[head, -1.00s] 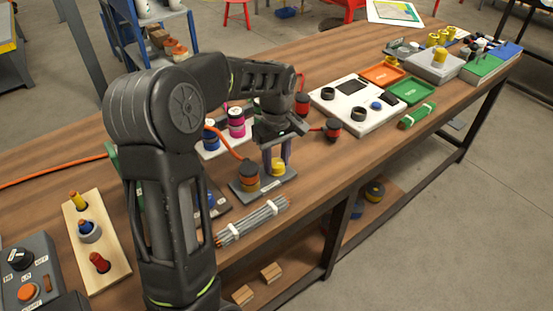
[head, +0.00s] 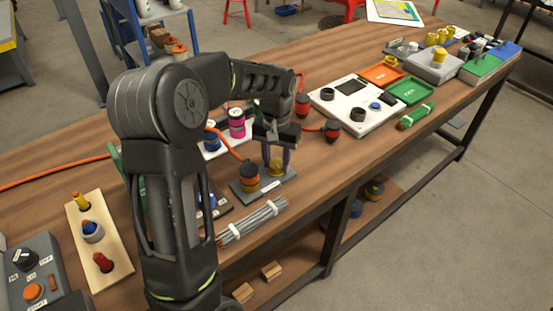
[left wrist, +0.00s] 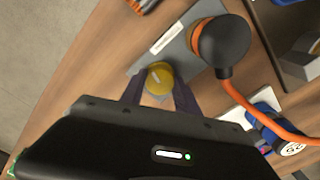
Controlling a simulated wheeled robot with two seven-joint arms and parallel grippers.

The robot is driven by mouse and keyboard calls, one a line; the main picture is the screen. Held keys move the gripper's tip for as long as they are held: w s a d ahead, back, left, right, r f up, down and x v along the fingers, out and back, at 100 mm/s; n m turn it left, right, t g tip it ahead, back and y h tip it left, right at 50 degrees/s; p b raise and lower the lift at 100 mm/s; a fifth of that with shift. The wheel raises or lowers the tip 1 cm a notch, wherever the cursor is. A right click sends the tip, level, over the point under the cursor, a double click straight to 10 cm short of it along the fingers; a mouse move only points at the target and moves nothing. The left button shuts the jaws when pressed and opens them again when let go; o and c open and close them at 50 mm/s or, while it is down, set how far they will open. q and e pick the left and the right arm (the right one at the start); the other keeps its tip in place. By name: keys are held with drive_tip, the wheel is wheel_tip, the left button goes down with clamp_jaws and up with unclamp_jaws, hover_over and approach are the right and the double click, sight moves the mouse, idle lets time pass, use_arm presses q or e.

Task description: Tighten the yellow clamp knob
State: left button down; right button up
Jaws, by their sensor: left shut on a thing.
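The yellow clamp knob (left wrist: 159,77) stands on a grey base plate (left wrist: 187,55) in the left wrist view. In the head view the knob (head: 276,169) is partly covered by my fingers. My left gripper (head: 276,163) points down over it from above, with one finger on each side of the knob. It is shut on the knob, and its fingers also show in the left wrist view (left wrist: 157,92). A pale line runs across the knob's top. On the same plate, beside the knob, stands an orange and black fitting (head: 249,178) with an orange cable. My right gripper is not in view.
A bundle of grey rods (head: 251,220) lies at the plate's near side. Blue and pink capped cylinders (head: 237,124) stand behind. A white panel with black knobs (head: 346,119) is to the right. A wooden board with coloured pegs (head: 112,252) lies left. Bare wood shows right of the plate.

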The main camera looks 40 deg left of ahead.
sight(277, 163)
use_arm(q)
drive_tip(key=m, duration=0.6)
drive_tip(key=shift+m+p, duration=0.35)
drive_tip(key=shift+m, duration=0.05)
drive_tip(key=c, duration=0.9)
unclamp_jaws()
wheel_tip(277, 163, up, 8)
drive_tip(key=shift+f, duration=0.1)
idle(0.3)
